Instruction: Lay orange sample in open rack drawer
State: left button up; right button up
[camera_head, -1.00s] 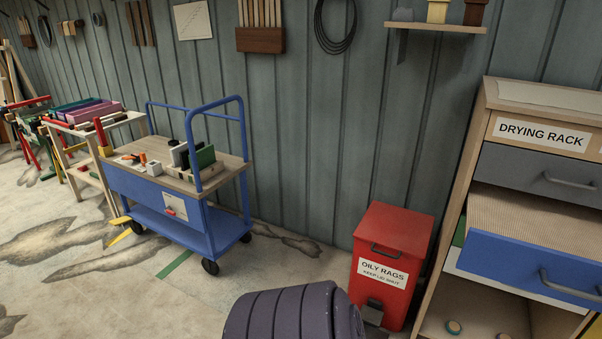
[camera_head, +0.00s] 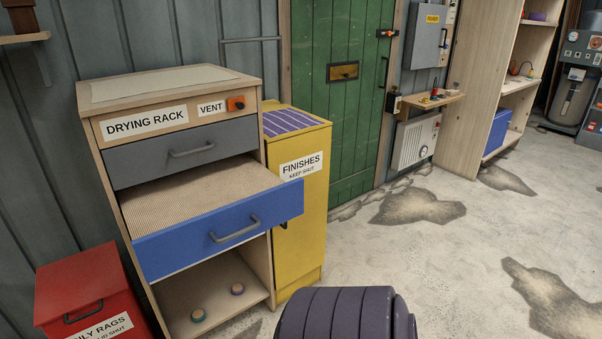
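The drying rack (camera_head: 180,103) stands left of centre in the head view. Its blue-fronted drawer (camera_head: 219,229) is pulled out, and the tan ribbed floor in it looks bare. The grey drawer (camera_head: 186,153) above it is shut. I see no orange sample in the current view. Neither of my grippers is in view.
A red oily rags bin (camera_head: 80,290) stands left of the rack, and a yellow finishes cabinet (camera_head: 300,200) stands close on its right. Two small round items lie on the open shelf (camera_head: 225,285) below the drawer. The floor at right (camera_head: 430,270) is clear.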

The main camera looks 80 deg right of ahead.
aim_at(213, 201)
jog(key=i+z, duration=0.15)
jog(key=z, duration=0.3)
jog(key=i+z, duration=0.15)
jog(key=z, duration=0.35)
jog(key=i+z, duration=0.15)
jog(key=z, duration=0.3)
jog(key=i+j+z, duration=0.15)
jog(key=z, duration=0.3)
